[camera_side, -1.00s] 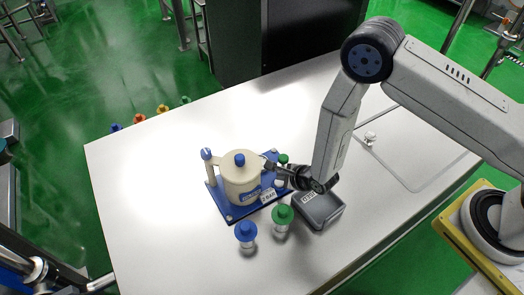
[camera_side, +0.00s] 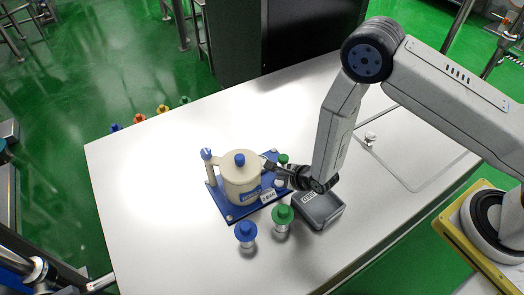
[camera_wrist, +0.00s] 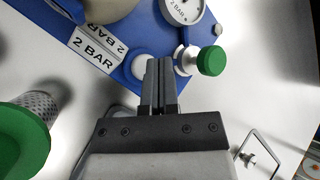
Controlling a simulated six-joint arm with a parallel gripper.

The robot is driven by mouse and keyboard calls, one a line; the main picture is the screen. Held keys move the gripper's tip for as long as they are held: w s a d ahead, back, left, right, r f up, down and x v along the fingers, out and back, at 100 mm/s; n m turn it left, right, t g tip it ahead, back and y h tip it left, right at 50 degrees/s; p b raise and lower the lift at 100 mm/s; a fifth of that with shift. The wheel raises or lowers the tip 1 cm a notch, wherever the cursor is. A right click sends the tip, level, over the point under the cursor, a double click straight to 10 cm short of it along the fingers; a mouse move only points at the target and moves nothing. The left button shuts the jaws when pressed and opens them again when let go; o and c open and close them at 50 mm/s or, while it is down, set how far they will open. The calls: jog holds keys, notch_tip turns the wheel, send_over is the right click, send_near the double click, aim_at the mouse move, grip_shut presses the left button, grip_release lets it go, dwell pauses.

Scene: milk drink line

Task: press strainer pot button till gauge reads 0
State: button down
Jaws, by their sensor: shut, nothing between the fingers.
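The cream strainer pot (camera_side: 242,187) with a blue lid knob stands upright on a blue base plate (camera_side: 231,212) in the side view. My gripper (camera_side: 267,165) is at the pot's right side, low over the plate. In the wrist view my gripper (camera_wrist: 161,62) is shut and empty. Its tips are beside a round white part (camera_wrist: 186,58) on the plate, perhaps the button; I cannot tell whether they touch it. A green knob (camera_wrist: 211,60) is just right of it. The gauge (camera_wrist: 182,9) is cut by the top edge; its needle reading is unclear.
A "2 BAR" sign (camera_wrist: 92,48) sits on the plate edge. A grey box (camera_side: 320,209) stands close below my wrist. Blue-capped (camera_side: 246,231) and green-capped (camera_side: 282,216) jars stand in front of the plate. The table's left side is clear.

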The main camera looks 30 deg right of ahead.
aim_at(282, 183)
jog(key=shift+f, duration=0.9)
dwell(1.4)
jog(key=shift+r, duration=0.9)
jog(key=shift+r, duration=0.15)
jog(key=shift+r, duration=2.35)
